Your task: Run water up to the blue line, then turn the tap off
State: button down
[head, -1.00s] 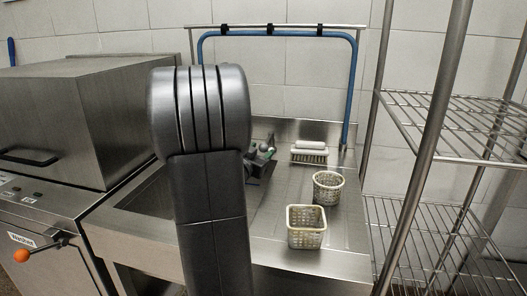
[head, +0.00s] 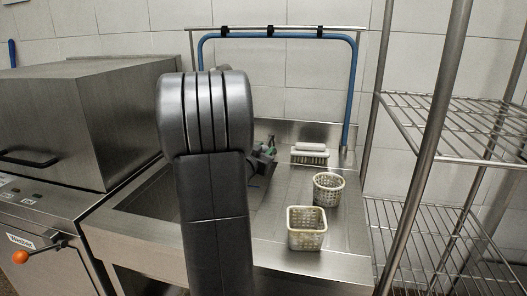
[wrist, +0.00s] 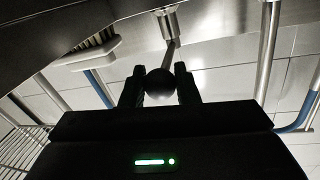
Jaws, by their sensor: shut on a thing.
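My gripper (wrist: 159,88) is shut on a dark round knob (wrist: 159,82), with one finger on each side of it. A thin metal lever (wrist: 170,53) runs from the knob to a shiny metal cylinder, which looks like part of the tap. In the head view my gripper (head: 264,163) is low over the steel counter, partly hidden behind my arm. The sink basin (head: 150,196) lies left of my arm, and my arm hides much of it.
Two perforated baskets, a near one (head: 306,240) and a farther one (head: 328,192), stand on the counter right of my arm. A white brush (head: 310,154) lies behind them. A blue pipe (head: 353,90) arches along the back. A wire shelf rack (head: 460,125) stands right; a steel machine (head: 80,120) stands left.

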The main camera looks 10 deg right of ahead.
jog(key=y+b, duration=0.1)
jog(key=d+n+t+b, duration=0.1)
jog(key=b, duration=0.1)
jog(key=shift+s+d+f+y, duration=0.2)
jog(key=shift+s+d+y, duration=0.05)
jog(key=shift+y, duration=0.15)
jog(key=n+y+b, duration=0.1)
jog(key=b, duration=0.1)
jog(key=d+n+t+y+b, duration=0.1)
jog(key=b, duration=0.1)
jog(key=shift+s+d+r, duration=0.15)
jog(key=shift+r, duration=0.15)
jog(key=c, duration=1.1)
grip_release()
jog(key=shift+c, duration=0.2)
jog(key=shift+s, duration=0.1)
jog(key=p+v, duration=0.1)
jog(key=v, duration=0.6)
jog(key=shift+s, duration=0.2)
